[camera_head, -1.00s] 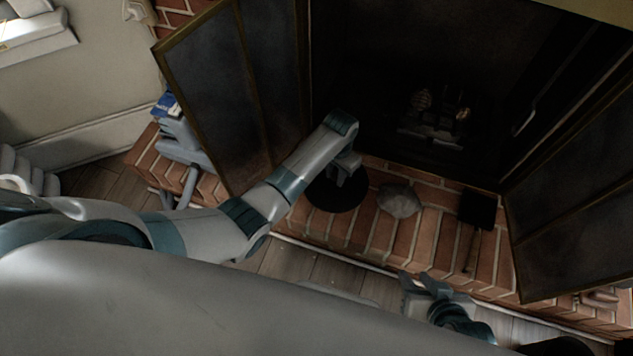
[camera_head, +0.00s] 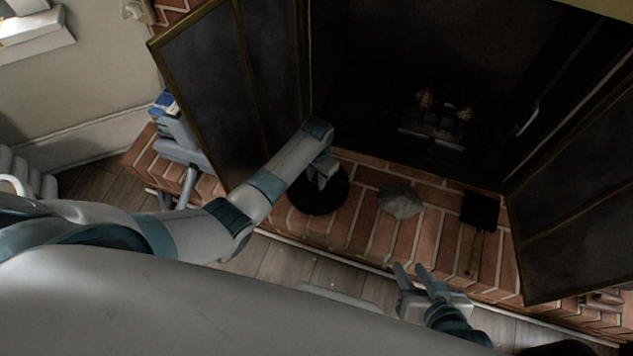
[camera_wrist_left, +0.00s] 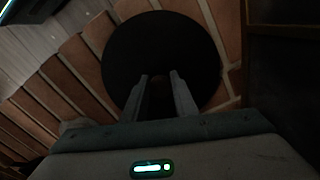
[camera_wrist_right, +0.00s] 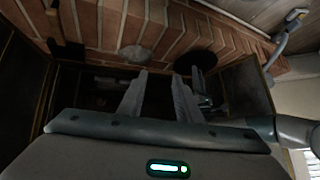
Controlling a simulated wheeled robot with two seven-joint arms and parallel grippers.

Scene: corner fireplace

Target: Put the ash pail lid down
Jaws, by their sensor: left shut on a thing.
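The ash pail lid (camera_head: 318,199) is a flat, round, black disc over the brick hearth, left of a grey lump. My left gripper (camera_head: 324,174) is above it, shut on its middle. In the left wrist view the lid (camera_wrist_left: 160,38) lies just beyond my fingertips, and what they grip is dark and hard to make out. I cannot tell whether the lid touches the bricks. It also shows in the right wrist view (camera_wrist_right: 197,59). My right gripper (camera_head: 411,268) is open and empty in front of the hearth edge. I cannot make out the pail.
The grey lump (camera_head: 400,201) and a black shovel (camera_head: 479,210) lie on the brick hearth (camera_head: 365,225) right of the lid. Open screen doors (camera_head: 205,90) (camera_head: 580,215) stand at both sides of the dark firebox. Bare bricks show around the lid.

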